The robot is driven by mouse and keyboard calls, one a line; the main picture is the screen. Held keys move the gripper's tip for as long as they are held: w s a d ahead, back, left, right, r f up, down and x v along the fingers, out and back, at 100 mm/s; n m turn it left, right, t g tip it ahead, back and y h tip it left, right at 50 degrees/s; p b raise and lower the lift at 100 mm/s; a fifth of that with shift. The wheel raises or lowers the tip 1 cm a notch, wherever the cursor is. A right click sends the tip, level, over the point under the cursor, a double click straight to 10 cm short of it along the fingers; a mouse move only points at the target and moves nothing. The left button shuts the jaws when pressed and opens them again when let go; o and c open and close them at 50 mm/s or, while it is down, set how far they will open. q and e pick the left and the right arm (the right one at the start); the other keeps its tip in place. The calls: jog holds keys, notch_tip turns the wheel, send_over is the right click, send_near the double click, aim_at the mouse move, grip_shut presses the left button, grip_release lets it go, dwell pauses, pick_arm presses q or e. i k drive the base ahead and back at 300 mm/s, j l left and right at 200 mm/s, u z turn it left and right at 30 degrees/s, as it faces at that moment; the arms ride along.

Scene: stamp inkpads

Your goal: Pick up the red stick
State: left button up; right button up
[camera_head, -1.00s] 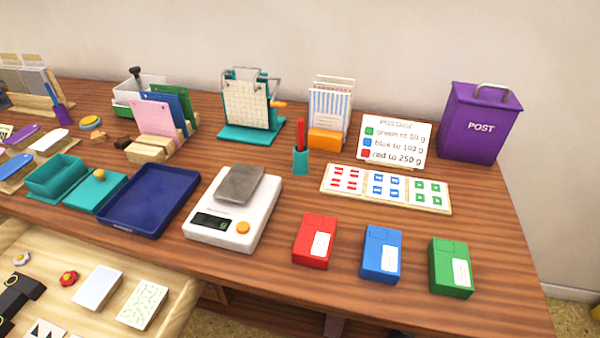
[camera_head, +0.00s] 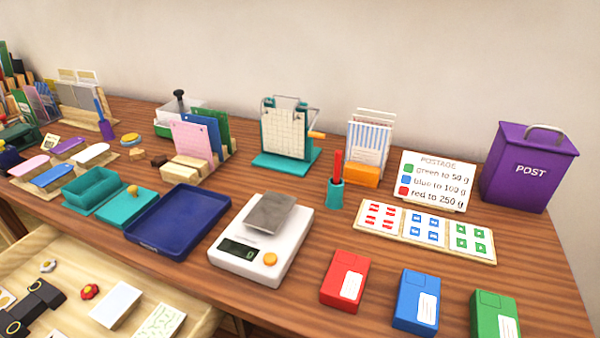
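The red stick (camera_head: 338,165) stands upright in a small teal cup (camera_head: 335,197) right of the middle of the table. Its lower end is hidden inside the cup. A darker strip shows along the stick, and I cannot tell whether it is a second item in the cup. Neither of my grippers is in view.
A card rack with an orange block (camera_head: 362,175) is close behind right. The stamp sheet (camera_head: 425,232) lies right, and a red box (camera_head: 345,280) in front. Bare wood surrounds the cup's front.

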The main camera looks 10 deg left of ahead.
aim_at(339, 152)
jog(key=k+u, duration=0.25)
jog(key=u, duration=0.45)
jog(key=l+u, duration=0.1)
jog(key=u, duration=0.3)
jog(key=k+u, duration=0.1)
jog(key=u, duration=0.8)
jog(key=z, duration=0.4)
jog(key=i+z, duration=0.1)
jog(key=z, duration=0.7)
jog(key=i+z, duration=0.1)
jog(key=z, duration=0.7)
jog(key=k+j, duration=0.8)
jog(key=j, duration=0.2)
